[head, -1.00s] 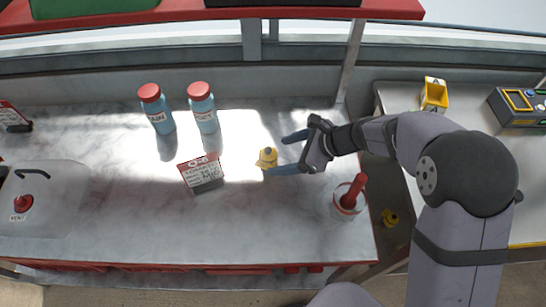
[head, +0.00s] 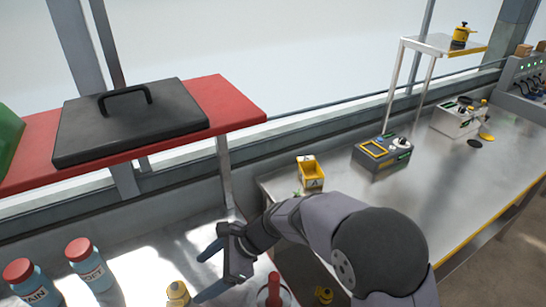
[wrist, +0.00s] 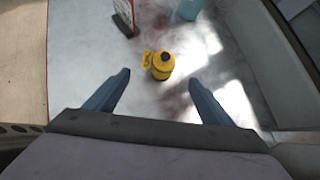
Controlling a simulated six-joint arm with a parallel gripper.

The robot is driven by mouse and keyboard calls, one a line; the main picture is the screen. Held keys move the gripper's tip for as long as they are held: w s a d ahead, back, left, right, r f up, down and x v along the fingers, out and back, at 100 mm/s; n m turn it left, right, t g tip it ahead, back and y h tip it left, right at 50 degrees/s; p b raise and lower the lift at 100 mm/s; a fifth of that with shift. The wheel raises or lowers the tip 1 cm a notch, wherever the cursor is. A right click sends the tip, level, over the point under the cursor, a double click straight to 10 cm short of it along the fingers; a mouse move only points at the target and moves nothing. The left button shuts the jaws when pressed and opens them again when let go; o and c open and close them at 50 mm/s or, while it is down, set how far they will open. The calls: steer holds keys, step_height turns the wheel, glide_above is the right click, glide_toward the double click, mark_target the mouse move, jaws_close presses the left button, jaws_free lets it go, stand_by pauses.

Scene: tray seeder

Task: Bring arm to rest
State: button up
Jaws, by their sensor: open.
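My gripper (head: 207,270) is over the right part of the marble-topped bench (head: 140,272). Its two blue fingers are spread wide with nothing between them. It also shows in the wrist view (wrist: 158,92), open. A small yellow item with a dark top (wrist: 160,65) stands on the bench just beyond the fingertips, apart from them. It shows in the head view (head: 178,293) near the lower edge, left of the fingers.
Two blue bottles with red caps (head: 85,262) stand at the left. A red-handled item (head: 273,290) stands right of my gripper. A red shelf (head: 235,100) with a black lid (head: 130,122) hangs above. A metal table (head: 440,165) at right holds a yellow bin (head: 310,174) and devices.

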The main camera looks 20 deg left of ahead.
steer(key=w+d+r+n+t+h, duration=0.1)
steer(key=w+d+r+n+t, duration=0.35)
steer(key=d, duration=0.75)
steer(key=w+d+r+n+t+h, duration=0.1)
steer(key=w+d+r+t+h, duration=0.1)
steer(key=w+d+r, duration=0.75)
steer(key=s+d+f+n+g+h+p, duration=0.1)
steer(key=s+d+f+n, duration=0.3)
steer(key=s+d, duration=0.5)
steer(key=s+d+f+n+g+h+p, duration=0.2)
steer(key=s+d+f+n+h+p, duration=0.2)
steer(key=s+d, duration=0.5)
steer(key=d+f, duration=0.2)
steer(key=d, duration=0.1)
steer(key=shift+s+f, duration=0.15)
steer(key=shift+f, duration=0.2)
